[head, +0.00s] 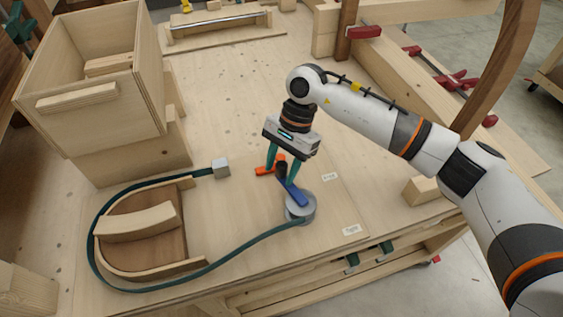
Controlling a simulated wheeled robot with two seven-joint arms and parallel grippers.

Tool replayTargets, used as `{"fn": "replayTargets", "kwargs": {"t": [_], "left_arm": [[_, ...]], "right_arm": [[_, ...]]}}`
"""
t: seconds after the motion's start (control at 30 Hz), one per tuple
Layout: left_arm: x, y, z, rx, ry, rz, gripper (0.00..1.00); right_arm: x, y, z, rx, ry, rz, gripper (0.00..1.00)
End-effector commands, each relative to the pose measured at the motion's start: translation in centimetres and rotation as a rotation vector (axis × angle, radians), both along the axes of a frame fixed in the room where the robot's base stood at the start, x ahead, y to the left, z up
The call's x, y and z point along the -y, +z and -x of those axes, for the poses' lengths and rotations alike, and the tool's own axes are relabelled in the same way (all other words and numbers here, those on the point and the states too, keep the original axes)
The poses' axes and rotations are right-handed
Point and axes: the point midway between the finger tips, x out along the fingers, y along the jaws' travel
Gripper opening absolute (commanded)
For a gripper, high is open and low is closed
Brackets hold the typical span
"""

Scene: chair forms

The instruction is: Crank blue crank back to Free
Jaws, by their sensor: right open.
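The blue crank (293,192) extends from a grey round drum (301,211) up and left to a black knob (281,170). My right gripper (283,175) comes from above with its teal fingers spread around the knob; I cannot tell whether they touch it. An orange-red piece (265,170) lies just left of the knob, partly hidden by the gripper. A small label (330,177) right of the gripper is hard to read, perhaps Free. A lower label (351,230) seems to read Tight. My left gripper is out of view.
A green strap (150,289) loops from the drum around a curved wooden form (140,226) to a grey block (221,168). A plywood box (90,75) stands at upper left. Wooden beams with red clamps (365,32) line the right back.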

Motion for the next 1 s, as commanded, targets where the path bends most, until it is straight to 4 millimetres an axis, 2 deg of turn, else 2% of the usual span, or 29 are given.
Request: {"fn": "replayTargets", "kwargs": {"t": [0.2,0.4,0.5,0.77,1.0], "left_arm": [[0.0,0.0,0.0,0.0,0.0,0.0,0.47],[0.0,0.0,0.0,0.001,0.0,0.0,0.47],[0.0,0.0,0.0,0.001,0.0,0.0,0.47],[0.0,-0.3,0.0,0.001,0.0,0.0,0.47],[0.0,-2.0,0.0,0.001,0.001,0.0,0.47]], "right_arm": [[0.0,0.0,0.0,0.0,0.0,0.0,0.45],[0.0,0.0,0.0,-0.001,0.0,-0.001,0.12],[0.0,0.0,0.0,-0.001,0.0,-0.001,0.0],[0.0,-0.1,0.0,0.0,-0.009,-0.001,0.0],[0.6,-0.4,-0.4,0.0,-0.095,-0.002,0.0]]}}
